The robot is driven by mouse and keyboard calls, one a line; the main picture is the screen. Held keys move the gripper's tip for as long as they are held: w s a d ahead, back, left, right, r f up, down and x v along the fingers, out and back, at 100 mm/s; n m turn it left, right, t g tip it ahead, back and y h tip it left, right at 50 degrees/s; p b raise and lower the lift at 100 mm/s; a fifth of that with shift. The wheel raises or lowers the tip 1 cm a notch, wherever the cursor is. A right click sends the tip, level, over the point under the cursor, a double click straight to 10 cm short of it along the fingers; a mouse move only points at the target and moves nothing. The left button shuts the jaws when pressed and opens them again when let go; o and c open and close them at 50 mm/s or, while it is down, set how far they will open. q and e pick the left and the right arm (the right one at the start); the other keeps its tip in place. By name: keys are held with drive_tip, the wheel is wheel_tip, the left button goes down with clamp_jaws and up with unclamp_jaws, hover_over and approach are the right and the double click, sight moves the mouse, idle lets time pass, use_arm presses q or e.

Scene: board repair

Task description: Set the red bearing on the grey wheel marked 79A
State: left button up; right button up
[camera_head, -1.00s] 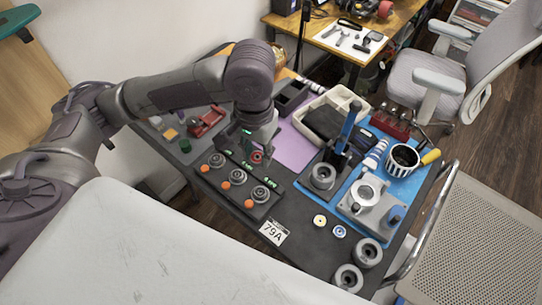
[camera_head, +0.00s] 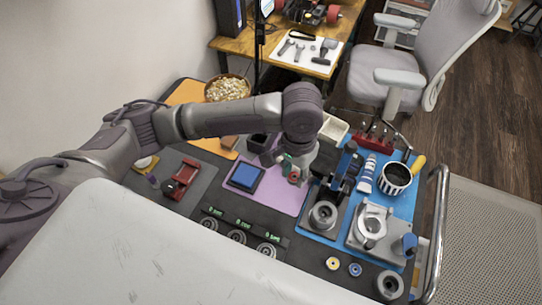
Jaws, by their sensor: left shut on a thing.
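My left gripper (camera_head: 291,165) points down over the right part of the purple mat, shut on the red bearing (camera_head: 294,178). The bearing is small and partly covered by the fingers. A grey wheel (camera_head: 323,214) sits on a dark stand on the blue mat, right of and nearer than the gripper. Another grey wheel (camera_head: 390,284) lies at the table's near right corner. No 79A mark is visible now, so I cannot tell which wheel bears it. My right gripper is not in view.
A black rack (camera_head: 250,233) with green displays holds grey bearings at the near edge. A blue-topped box (camera_head: 245,177) lies on the purple mat (camera_head: 291,206). A metal fixture (camera_head: 372,228), a striped cup (camera_head: 396,178) and an upright dark-blue tool (camera_head: 346,168) crowd the right side.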

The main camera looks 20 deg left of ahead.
use_arm(q)
drive_tip(key=d+f+m+b, duration=0.1)
drive_tip(key=d+f, duration=0.2)
drive_tip(key=d+f+m+b, duration=0.1)
drive_tip(key=d+f+m, duration=0.1)
drive_tip(key=d+f, duration=0.1)
drive_tip(key=d+f+m, duration=0.2)
drive_tip(key=d+f, duration=0.2)
drive_tip(key=f, duration=0.1)
drive_tip(key=shift+w+b, duration=0.3)
drive_tip(key=shift+b, duration=0.1)
drive_tip(key=shift+p, duration=0.3)
idle(0.4)
drive_tip(key=shift+p, duration=0.3)
drive_tip(key=shift+p, duration=0.45)
idle(0.4)
drive_tip(key=shift+f, duration=0.55)
idle(0.8)
